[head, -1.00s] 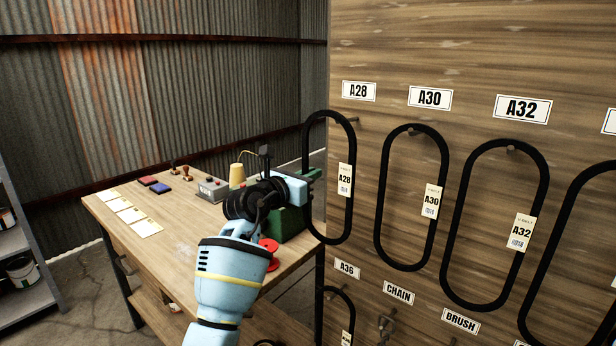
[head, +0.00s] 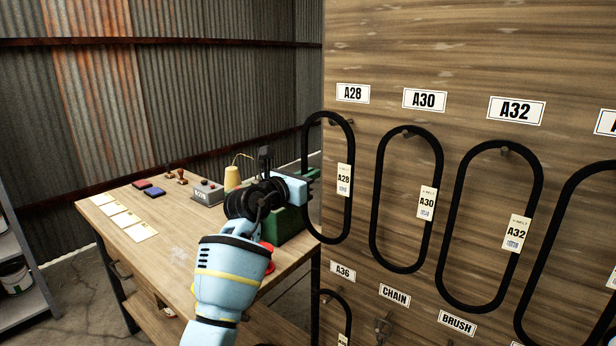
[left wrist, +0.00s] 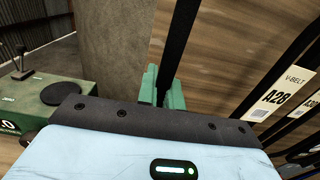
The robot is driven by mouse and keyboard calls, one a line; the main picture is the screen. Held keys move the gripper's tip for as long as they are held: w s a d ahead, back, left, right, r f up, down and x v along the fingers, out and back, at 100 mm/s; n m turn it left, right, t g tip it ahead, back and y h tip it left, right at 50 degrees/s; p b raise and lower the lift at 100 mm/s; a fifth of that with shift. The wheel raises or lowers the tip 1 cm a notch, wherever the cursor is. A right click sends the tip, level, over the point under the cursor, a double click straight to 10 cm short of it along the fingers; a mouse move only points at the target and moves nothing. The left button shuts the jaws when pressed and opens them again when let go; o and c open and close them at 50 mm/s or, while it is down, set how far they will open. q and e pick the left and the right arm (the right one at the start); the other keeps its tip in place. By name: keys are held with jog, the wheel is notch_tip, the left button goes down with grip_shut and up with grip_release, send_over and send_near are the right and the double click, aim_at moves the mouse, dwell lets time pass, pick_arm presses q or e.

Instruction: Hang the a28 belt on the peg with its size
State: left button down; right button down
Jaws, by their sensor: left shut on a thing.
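The black A28 belt (head: 350,215) is an upright loop with a cream A28 tag (head: 344,180), at the left edge of the wooden board. My left gripper (head: 308,186) is shut on its left strand. In the left wrist view, the green fingers (left wrist: 161,92) pinch the black strand, and the A28 tag (left wrist: 270,96) is at right. The A28 sign (head: 353,93) is above the belt. A peg (head: 334,122) shows just inside the loop's top; I cannot tell whether the belt rests on it. My right gripper is out of view.
The A30 belt (head: 378,200) and A32 belt (head: 448,210) hang on pegs to the right. The A36 (head: 342,272), CHAIN (head: 394,295) and BRUSH (head: 457,323) signs are below. A wooden workbench (head: 180,250) with a green device (head: 288,226) stands left, beneath my arm.

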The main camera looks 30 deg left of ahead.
aim_at(328, 171)
pick_arm(q)
jog(key=shift+w+d+b, duration=0.15)
jog(key=shift+w, duration=0.65)
jog(key=shift+w+d+b, duration=0.1)
jog(key=shift+w+b, duration=0.05)
jog(key=shift+w, duration=0.65)
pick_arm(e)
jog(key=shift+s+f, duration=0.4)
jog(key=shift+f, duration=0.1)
pick_arm(q)
jog(key=shift+w, duration=0.3)
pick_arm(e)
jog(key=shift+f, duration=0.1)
pick_arm(q)
jog(key=shift+w+d, duration=0.1)
jog(key=shift+w, duration=0.45)
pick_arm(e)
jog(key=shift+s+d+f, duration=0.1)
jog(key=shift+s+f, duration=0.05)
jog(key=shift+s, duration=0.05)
pick_arm(q)
jog(key=shift+f, duration=0.1)
jog(key=shift+f, duration=0.6)
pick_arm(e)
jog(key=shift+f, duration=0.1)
pick_arm(q)
jog(key=c, duration=1.5)
grip_release()
